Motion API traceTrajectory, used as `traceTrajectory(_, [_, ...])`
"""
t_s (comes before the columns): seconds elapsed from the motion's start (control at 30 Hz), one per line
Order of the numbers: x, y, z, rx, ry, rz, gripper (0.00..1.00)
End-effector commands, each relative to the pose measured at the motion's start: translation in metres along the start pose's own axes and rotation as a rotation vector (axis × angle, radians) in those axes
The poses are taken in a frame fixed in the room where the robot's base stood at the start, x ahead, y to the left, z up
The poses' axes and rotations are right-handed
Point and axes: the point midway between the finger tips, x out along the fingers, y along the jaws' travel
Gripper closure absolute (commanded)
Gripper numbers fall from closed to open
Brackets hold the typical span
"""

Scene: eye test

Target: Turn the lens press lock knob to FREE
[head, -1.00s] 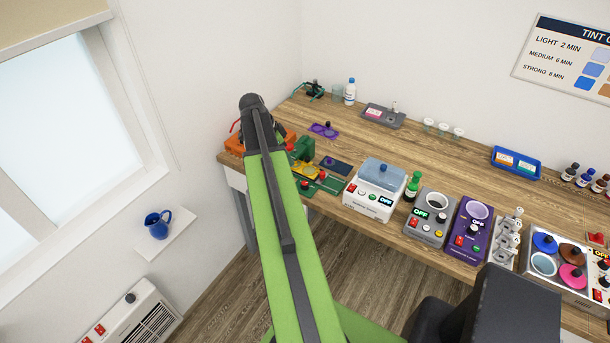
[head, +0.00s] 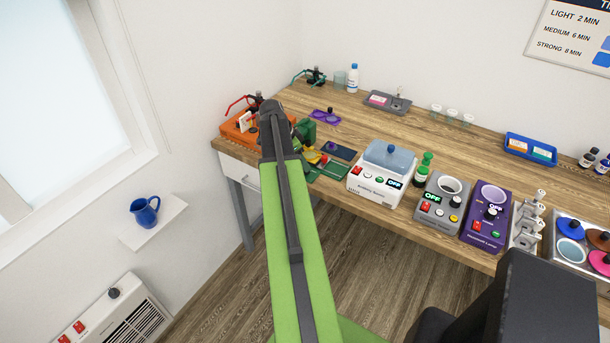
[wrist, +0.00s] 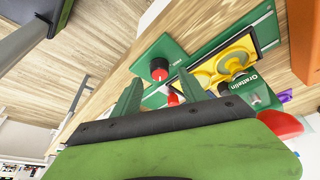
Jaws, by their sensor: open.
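A green bench device with a yellow lens tray (wrist: 218,62) and a labelled green body (wrist: 257,92) fills the right of the wrist view; I take it as the lens press. A black knob with a red top (wrist: 159,71) stands on its green plate (wrist: 160,50). No FREE mark is legible. My gripper (wrist: 158,92) is open and empty, its green fingers short of the red-topped knob and apart from it. In the head view the press (head: 328,171) is partly hidden by my arm.
An orange unit (head: 236,130) stands left of the press at the bench end. A white cleaner (head: 372,187), a green bottle (head: 424,167) and a grey unit (head: 434,205) stand to the right. A purple tray (head: 322,117) lies behind.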

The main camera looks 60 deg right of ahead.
Motion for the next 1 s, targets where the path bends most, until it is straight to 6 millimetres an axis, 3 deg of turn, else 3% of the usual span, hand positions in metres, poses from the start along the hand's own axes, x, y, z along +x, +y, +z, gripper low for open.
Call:
traceTrajectory(0.03, [0.018,-0.001,0.003,0.001,0.0,0.0,0.5])
traceTrajectory(0.1, [0.026,0.0,0.003,0.001,0.0,0.0,0.5])
traceTrajectory(0.43, [0.028,0.0,0.0,0.0,0.0,0.0,0.5])
traceTrajectory(0.8, [0.028,0.0,0.0,0.0,0.0,0.001,0.98])
traceTrajectory(0.9, [0.028,0.0,0.0,0.0,0.0,0.001,1.0])
traceTrajectory(0.93, [0.032,-0.01,-0.011,0.001,0.0,0.001,1.0])
traceTrajectory(1.0, [0.029,-0.003,-0.005,-0.001,0.001,-0.002,1.0])
